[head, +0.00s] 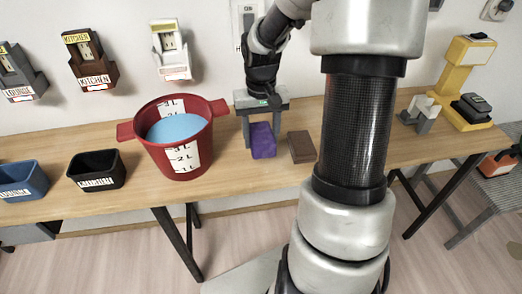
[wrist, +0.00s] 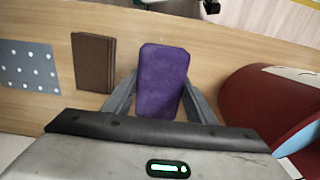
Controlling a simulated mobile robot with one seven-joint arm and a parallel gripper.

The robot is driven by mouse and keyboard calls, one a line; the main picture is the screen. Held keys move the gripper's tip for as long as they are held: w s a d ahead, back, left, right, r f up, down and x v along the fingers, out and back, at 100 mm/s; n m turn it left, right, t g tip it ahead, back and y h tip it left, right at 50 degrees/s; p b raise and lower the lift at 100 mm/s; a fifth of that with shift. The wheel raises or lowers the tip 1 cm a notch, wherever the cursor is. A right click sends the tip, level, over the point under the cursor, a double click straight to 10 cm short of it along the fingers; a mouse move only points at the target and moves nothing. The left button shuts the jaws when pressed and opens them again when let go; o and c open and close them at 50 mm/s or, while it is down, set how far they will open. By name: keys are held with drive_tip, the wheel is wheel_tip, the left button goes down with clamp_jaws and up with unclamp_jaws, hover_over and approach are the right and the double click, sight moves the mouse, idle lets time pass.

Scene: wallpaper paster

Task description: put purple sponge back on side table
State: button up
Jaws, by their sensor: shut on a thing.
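The purple sponge (head: 262,141) is between the two fingers of my gripper (head: 261,136), just right of the red bucket in the head view. In the wrist view the purple sponge (wrist: 160,78) stands out between the grey fingers, and my gripper (wrist: 155,98) is shut on it. The wooden table (head: 222,156) is below it. I cannot tell whether the sponge touches the tabletop. A side table, perhaps the grey stool-like one (head: 490,185), stands at the far right, partly cut off by the frame.
The red bucket (head: 180,150) with blue liquid is close left of my gripper. A brown block (head: 301,147) lies just to its right. A black bin (head: 96,169) and a blue bin (head: 22,179) stand left. A yellow stand (head: 464,85) is at the right end.

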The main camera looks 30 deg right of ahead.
drive_tip(key=shift+f+b, duration=0.35)
drive_tip(key=shift+f, duration=1.8)
drive_tip(key=shift+f, duration=0.35)
drive_tip(key=o, duration=0.6)
drive_tip(key=shift+b, duration=0.3)
drive_tip(key=o, duration=0.5)
drive_tip(key=shift+r, duration=0.1)
